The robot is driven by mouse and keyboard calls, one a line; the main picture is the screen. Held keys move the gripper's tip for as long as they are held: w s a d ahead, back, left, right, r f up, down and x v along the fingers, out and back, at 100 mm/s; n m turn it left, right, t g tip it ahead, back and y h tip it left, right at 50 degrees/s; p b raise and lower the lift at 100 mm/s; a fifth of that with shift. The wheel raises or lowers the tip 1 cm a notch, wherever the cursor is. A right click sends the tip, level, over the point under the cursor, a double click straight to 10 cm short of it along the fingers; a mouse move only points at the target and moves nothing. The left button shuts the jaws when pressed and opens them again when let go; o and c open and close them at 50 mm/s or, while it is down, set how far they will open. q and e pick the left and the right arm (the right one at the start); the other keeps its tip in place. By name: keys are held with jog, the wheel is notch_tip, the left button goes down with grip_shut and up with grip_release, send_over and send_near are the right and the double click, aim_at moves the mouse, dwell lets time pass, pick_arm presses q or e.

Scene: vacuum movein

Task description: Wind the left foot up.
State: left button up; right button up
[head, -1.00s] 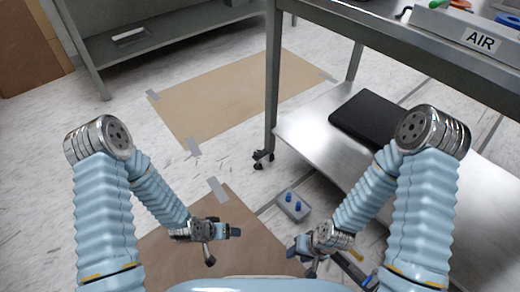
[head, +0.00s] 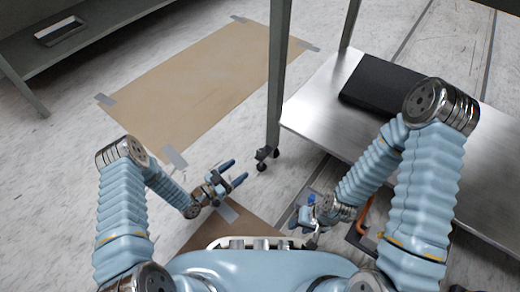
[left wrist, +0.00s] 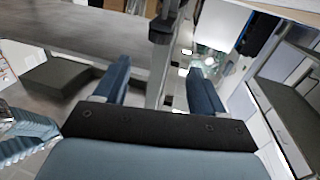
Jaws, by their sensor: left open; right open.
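The bench's near leg (head: 276,80) comes down to a dark foot with a caster (head: 266,157) on the floor. My left gripper (head: 240,171) is open and empty, low over the floor, left of this foot and apart from it, with its blue fingers pointing toward it. In the left wrist view the two blue fingers (left wrist: 160,88) are spread, with a grey post (left wrist: 157,75) showing beyond the gap. A dark fitting (left wrist: 162,30) sits on that post; its detail is unclear. My right gripper (head: 303,213) is open, beside the lower shelf's near edge.
The bench's steel lower shelf (head: 318,105) carries a black flat case (head: 380,82). A taped brown sheet (head: 200,85) lies on the floor behind. Another brown sheet (head: 245,230) lies near my base. Bare floor (head: 225,145) surrounds the foot's left side.

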aim_at(257, 156)
pick_arm(q)
jog(key=b+x, duration=0.2)
jog(key=x, duration=1.1)
jog(key=c, duration=0.9)
jog(key=shift+c, duration=0.2)
